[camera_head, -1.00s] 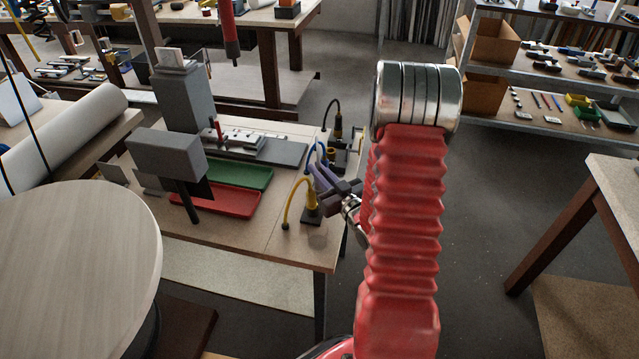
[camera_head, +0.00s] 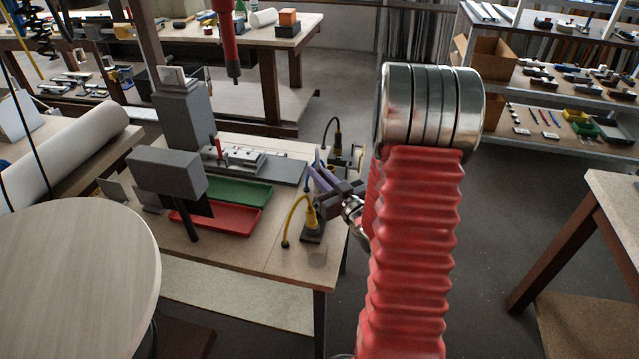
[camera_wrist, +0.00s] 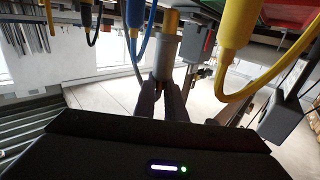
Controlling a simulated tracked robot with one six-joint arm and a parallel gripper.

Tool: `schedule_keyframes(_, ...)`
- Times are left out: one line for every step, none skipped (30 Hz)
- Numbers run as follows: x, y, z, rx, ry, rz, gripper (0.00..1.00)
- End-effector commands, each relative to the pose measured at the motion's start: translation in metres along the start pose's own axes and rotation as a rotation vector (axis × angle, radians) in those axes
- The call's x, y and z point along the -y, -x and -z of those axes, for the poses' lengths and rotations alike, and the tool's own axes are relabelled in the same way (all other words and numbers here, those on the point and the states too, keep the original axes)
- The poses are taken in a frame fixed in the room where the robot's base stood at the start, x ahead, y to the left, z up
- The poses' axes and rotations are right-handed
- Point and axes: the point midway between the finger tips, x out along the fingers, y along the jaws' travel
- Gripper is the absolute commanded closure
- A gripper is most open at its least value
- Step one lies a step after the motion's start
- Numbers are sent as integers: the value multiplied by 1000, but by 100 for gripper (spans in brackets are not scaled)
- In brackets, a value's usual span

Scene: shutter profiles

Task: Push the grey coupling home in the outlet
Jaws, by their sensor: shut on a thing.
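The grey coupling (camera_wrist: 166,58) is a grey cylinder near the middle of the wrist view. My gripper (camera_wrist: 163,88) is shut on its lower end as pictured. A brass-coloured part (camera_wrist: 171,20), seemingly the outlet, meets the coupling's other end in line with it. How deep they fit together I cannot tell. In the head view my gripper (camera_head: 322,177) is at the right edge of the bench, just behind the yellow connector (camera_head: 311,214); its fingers hide the grey coupling there.
The yellow connector and hose (camera_wrist: 236,28) are close on the right in the wrist view. A blue hose (camera_wrist: 149,35) runs close on the left, with a black cable (camera_wrist: 92,30) further left. Red (camera_head: 232,221) and green (camera_head: 235,191) trays lie on the bench (camera_head: 275,262).

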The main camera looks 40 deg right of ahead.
Motion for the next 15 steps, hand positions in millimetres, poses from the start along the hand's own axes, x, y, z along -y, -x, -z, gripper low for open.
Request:
schedule_keyframes(0,0,9,-4,3,0,100)
schedule_keyframes(0,0,13,-5,4,0,100)
schedule_keyframes(0,0,18,-3,3,0,100)
schedule_keyframes(0,0,21,-3,2,0,100)
schedule_keyframes(0,0,25,-4,3,0,100)
schedule_keyframes(0,0,28,-4,3,0,100)
schedule_keyframes(0,0,31,-3,3,0,100)
schedule_keyframes(0,0,33,-3,3,0,100)
schedule_keyframes(0,0,36,-3,2,0,100)
schedule_keyframes(0,0,37,-3,1,0,100)
schedule_keyframes(0,0,38,-3,1,0,100)
schedule_keyframes(0,0,40,-3,1,0,100)
schedule_keyframes(0,0,40,-3,1,0,100)
schedule_keyframes(0,0,41,-2,1,0,100)
schedule_keyframes(0,0,41,-2,1,0,100)
